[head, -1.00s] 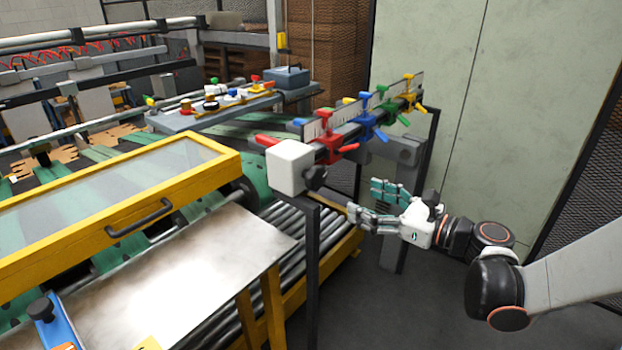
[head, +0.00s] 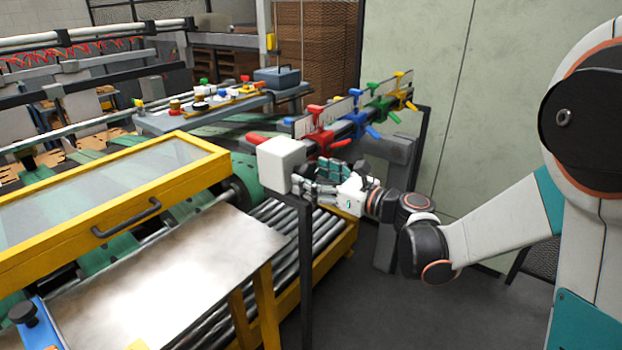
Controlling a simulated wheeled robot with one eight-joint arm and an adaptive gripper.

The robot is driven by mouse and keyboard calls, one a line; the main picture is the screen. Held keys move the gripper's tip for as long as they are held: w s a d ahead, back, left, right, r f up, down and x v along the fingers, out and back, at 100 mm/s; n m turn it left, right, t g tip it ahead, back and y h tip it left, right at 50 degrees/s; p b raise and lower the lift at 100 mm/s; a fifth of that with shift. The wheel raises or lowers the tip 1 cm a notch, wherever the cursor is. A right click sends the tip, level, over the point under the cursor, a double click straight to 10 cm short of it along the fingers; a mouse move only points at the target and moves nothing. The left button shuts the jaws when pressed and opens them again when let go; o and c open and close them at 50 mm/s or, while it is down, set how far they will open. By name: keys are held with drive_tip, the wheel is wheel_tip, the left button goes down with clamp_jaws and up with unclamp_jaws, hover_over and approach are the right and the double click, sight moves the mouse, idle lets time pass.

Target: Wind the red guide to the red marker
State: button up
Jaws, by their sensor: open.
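The red guide (head: 322,138) sits on a grey rail, the nearest of a row of coloured guides, with a red handle at its lower right.
A blue guide (head: 354,122), a green one and a yellow one stand farther along the rail. A dark post (head: 305,265) rises under the white block. Metal rollers and a yellow-framed cover (head: 110,205) lie to the left. Open floor is at the lower right.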

drive_tip(key=shift+w+a, duration=0.3)
drive_tip(key=shift+a, duration=0.05)
drive_tip(key=c, duration=1.1)
drive_tip(key=shift+n+b, duration=0.3)
drive_tip(key=shift+n, duration=2.1)
drive_tip(key=o, duration=1.1)
drive_tip(key=shift+s+d, duration=0.1)
